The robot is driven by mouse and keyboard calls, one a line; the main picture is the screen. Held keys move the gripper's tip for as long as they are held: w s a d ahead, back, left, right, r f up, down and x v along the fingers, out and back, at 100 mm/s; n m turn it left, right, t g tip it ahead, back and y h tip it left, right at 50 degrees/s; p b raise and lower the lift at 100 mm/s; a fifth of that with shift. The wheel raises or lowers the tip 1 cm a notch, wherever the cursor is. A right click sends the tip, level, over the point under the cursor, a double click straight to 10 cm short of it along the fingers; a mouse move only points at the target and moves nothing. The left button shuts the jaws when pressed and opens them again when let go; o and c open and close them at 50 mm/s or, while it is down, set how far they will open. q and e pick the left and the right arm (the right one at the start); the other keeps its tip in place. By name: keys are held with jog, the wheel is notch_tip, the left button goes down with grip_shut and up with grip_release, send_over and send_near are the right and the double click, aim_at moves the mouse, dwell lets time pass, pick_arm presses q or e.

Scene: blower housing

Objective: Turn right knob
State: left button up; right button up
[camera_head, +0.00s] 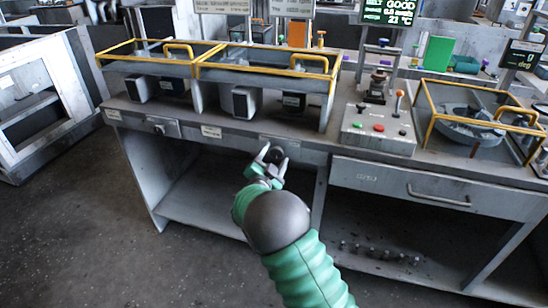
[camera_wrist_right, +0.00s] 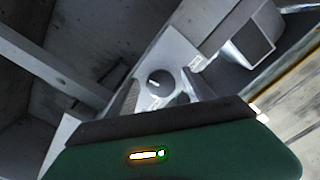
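The right knob (camera_wrist_right: 160,82) is a round dark knob with a white pointer mark, on a light grey plate; it shows best in the right wrist view. In the head view it is the dark spot (camera_head: 274,154) on the bench's front edge, partly hidden by my right gripper (camera_head: 273,160). That gripper is open, with its two fingers apart and pointing at the knob. In the right wrist view the fingers (camera_wrist_right: 163,95) stand on either side of the knob; whether they touch it I cannot tell. The left knob (camera_head: 158,129) sits further left on the same edge. My left gripper is not in view.
Yellow-framed glass covers (camera_head: 265,72) stand on the bench above the knobs. A control box (camera_head: 379,130) with green and red buttons is to the right. A drawer (camera_head: 437,187) with a handle lies below it. Open shelf space is under the bench.

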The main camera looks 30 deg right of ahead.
jog(key=shift+s, duration=0.1)
jog(key=p+v, duration=0.2)
jog(key=v, duration=1.5)
jog(key=shift+p, duration=0.35)
